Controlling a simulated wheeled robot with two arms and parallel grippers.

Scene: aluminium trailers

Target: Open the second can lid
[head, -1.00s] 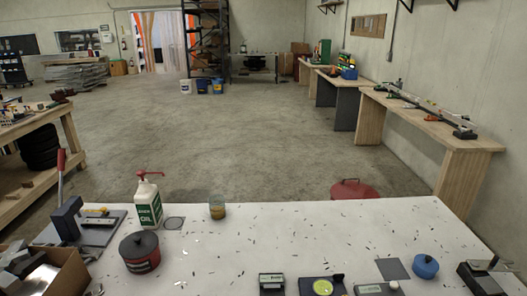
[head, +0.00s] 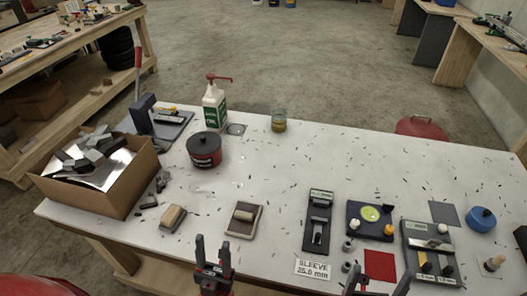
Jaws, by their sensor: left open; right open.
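A red can (head: 204,155) with a dark lid (head: 203,142) and a small knob stands upright at the left middle of the white table; its lid is on. A small blue round container (head: 481,219) with a knob on top sits at the right edge area. A larger red round lidded vessel (head: 421,128) shows behind the table's far edge, partly hidden by it. My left gripper (head: 213,254) is open and empty at the table's front edge, below the red can in the picture. My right gripper (head: 380,274) is open and empty near the red square, far from each can.
A cardboard box (head: 110,190) of metal scraps stands at the left. An oil bottle (head: 215,104) and a glass jar (head: 279,121) stand at the back. Several fixtures, with a sleeve sign (head: 313,269), fill the front right.

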